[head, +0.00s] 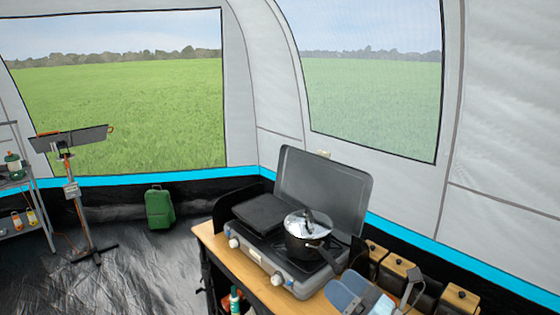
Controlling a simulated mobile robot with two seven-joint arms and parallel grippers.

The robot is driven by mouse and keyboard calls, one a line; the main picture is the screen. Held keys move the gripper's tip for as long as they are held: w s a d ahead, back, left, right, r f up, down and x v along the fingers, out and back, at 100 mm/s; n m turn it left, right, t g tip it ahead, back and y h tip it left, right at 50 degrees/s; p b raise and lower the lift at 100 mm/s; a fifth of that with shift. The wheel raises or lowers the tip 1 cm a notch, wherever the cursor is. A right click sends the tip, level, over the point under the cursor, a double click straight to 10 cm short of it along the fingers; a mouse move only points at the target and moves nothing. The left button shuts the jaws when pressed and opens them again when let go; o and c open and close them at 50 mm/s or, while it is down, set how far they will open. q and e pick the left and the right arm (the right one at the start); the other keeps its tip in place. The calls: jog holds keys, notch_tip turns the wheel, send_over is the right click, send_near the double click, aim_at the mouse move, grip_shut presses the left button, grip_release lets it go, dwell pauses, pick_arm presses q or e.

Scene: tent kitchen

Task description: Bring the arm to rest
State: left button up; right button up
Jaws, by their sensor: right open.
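My right gripper (386,290) shows at the bottom edge, right of centre, in the head view. It is open, and I see nothing held between its fingers. The rest of the right arm is cut off by the frame. My left gripper is not in view.
A camp stove (265,262) with raised lid (322,190) carries a lidded pot (306,238). Wooden-lidded canisters (398,268) stand close right of the gripper. A green case (159,207), stand (75,190) and shelf (28,183) are farther left. The floor (150,265) between is clear.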

jog(key=s+d+f+m+h, duration=0.25)
jog(key=d+m+h, duration=0.2)
jog(key=m, duration=0.45)
jog(key=s+d+f+m+t+h, duration=0.1)
jog(key=s+d+f+m+h, duration=0.2)
jog(key=m+h, duration=0.45)
jog(key=s+d+f+m+h, duration=0.1)
jog(key=d+f+m+h, duration=0.3)
jog(key=m, duration=0.6)
jog(key=s+d+f+m+g, duration=0.1)
jog(key=s+f+m+g, duration=0.45)
jog(key=s, duration=0.55)
jog(key=s+d+f+m+g, duration=0.1)
jog(key=s+f+m+g, duration=0.5)
jog(key=s, duration=0.5)
jog(key=w+a+f+n+t+y, duration=0.1)
jog(key=w+a+f+t+y, duration=0.2)
jog(key=w+a+f+t, duration=0.3)
notch_tip(320, 180, down, 6)
jog(key=shift+a+r+n+y, duration=0.15)
jog(key=shift+r+n+y, duration=0.05)
jog(key=shift+n+y, duration=0.1)
